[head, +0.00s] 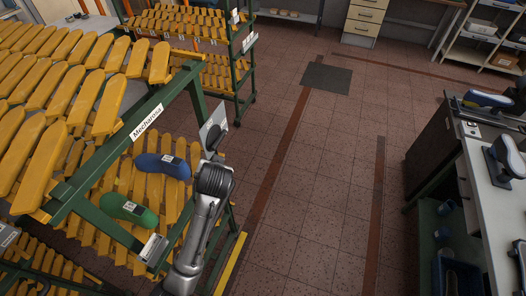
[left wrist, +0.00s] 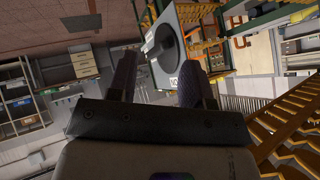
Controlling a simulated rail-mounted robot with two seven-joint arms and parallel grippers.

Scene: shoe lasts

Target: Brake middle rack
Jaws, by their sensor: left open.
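The green-framed rack (head: 183,88) with a "Mecharosa" label stands at the left of the head view and holds rows of orange-yellow slats. At its right end is a grey plate (head: 209,125) with a dark round knob; the plate (left wrist: 181,14) and black knob (left wrist: 163,42) also show at the top of the left wrist view. My left gripper (left wrist: 158,62) is open, with its two fingers pointing toward the plate and the knob appearing between them. I cannot tell whether they touch. In the head view my left arm hides part of the plate's surroundings. My right gripper is not in view.
A blue shoe last (head: 163,166) and a green one (head: 128,211) lie on the rack's lower level. Another slatted rack (head: 243,57) stands behind. A workbench (head: 480,190) with shoe lasts is at the right. The tiled floor (head: 310,180) between is clear, with a dark mat (head: 327,78).

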